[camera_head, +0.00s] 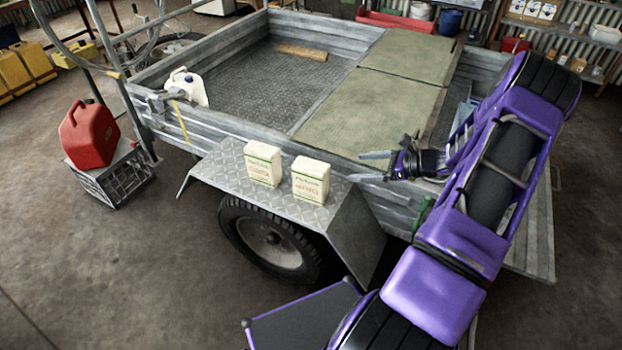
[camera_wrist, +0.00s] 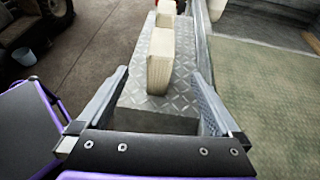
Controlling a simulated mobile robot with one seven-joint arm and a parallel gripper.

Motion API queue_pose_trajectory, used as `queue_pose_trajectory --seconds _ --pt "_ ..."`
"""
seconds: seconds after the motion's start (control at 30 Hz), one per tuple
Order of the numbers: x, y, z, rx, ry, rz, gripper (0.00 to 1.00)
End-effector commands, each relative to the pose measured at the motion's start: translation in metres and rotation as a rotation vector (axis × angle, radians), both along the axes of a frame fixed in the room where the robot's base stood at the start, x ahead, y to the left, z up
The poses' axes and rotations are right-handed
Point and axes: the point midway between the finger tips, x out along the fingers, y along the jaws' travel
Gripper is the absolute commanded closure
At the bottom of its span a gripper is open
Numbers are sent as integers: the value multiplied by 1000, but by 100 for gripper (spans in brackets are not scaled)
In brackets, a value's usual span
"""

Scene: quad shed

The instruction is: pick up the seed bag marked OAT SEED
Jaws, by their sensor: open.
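Two cream seed bags stand upright side by side on the trailer's checker-plate mudguard (camera_head: 230,180): a left bag (camera_head: 263,163) and a right bag (camera_head: 310,179). Each has a green line and small red print, too small to read, so I cannot tell which is marked OAT SEED. My gripper (camera_head: 375,166) is open and empty, to the right of the right bag and apart from it, fingers pointing left. In the wrist view the nearer bag (camera_wrist: 159,66) shows ahead between the open fingers (camera_wrist: 158,75), with the farther bag (camera_wrist: 166,14) partly hidden behind it.
The trailer's side wall (camera_head: 245,127) rises just behind the bags. Greenish boards (camera_head: 372,110) cover part of its bed. A white jug (camera_head: 188,87) stands at the trailer's left corner. A red fuel can (camera_head: 90,135) sits on a crate (camera_head: 120,178) at left.

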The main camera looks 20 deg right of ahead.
Motion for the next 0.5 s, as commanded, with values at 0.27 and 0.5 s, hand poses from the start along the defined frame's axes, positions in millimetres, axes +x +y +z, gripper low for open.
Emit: queue_pose_trajectory --seconds 0.27,0.5 --pt "17 15 -8 31 -22 -21 0" --pt "53 47 -29 30 -19 -21 0"
